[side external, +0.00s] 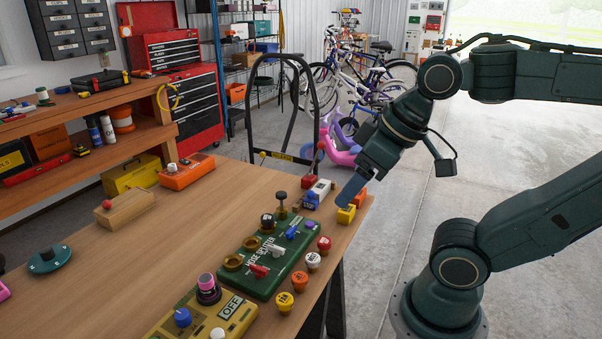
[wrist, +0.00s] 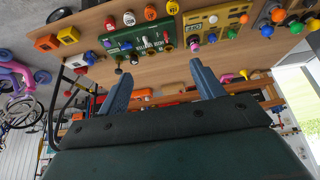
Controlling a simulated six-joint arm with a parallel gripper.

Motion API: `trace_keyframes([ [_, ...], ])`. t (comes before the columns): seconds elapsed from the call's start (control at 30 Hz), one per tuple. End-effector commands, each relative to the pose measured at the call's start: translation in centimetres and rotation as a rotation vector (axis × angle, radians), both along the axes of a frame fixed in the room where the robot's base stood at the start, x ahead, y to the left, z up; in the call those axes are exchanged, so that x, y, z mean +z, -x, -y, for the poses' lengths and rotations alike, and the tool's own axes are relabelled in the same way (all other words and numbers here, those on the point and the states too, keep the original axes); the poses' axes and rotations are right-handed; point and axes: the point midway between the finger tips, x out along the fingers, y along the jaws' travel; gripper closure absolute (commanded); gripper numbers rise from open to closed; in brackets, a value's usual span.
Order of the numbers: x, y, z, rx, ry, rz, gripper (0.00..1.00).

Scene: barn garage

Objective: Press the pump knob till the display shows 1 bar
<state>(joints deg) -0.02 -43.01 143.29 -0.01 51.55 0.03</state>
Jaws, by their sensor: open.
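A yellow box (side external: 168,325) at the table's front edge has a display (side external: 230,307) reading OFF. On it stand a black knob with a pink top (side external: 208,288), a blue knob (side external: 183,317) and a white one. I cannot tell for certain which is the pump knob. The yellow box also shows in the wrist view (wrist: 231,18), the pink-topped knob (wrist: 194,42) at its edge. My gripper (side external: 352,190) is open and empty over the table's right edge, well behind and right of the yellow box. Its two blue fingers stand apart in the wrist view (wrist: 162,82).
A green box (side external: 262,262) with several plugs and switches lies between my gripper and the yellow box. Several round caps (side external: 299,279) line its right side. Small yellow (side external: 346,214) and orange blocks sit near my fingers. The table's middle left (side external: 165,235) is clear.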

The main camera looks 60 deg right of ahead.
Motion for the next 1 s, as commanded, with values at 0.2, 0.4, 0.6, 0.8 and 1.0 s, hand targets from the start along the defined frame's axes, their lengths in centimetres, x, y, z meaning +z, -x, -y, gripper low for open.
trace_keyframes([
  [0.2, 0.02, -0.01, 0.01, 0.000, 0.000, 0.000, 0.77],
  [0.4, 0.02, -0.01, 0.01, 0.000, 0.000, 0.000, 1.00],
  [0.6, 0.02, -0.01, 0.01, 0.000, 0.000, 0.000, 1.00],
  [0.8, 0.02, -0.02, 0.01, 0.000, 0.000, 0.000, 1.00],
  [1.0, 0.02, -0.01, 0.01, 0.000, 0.000, 0.000, 1.00],
])
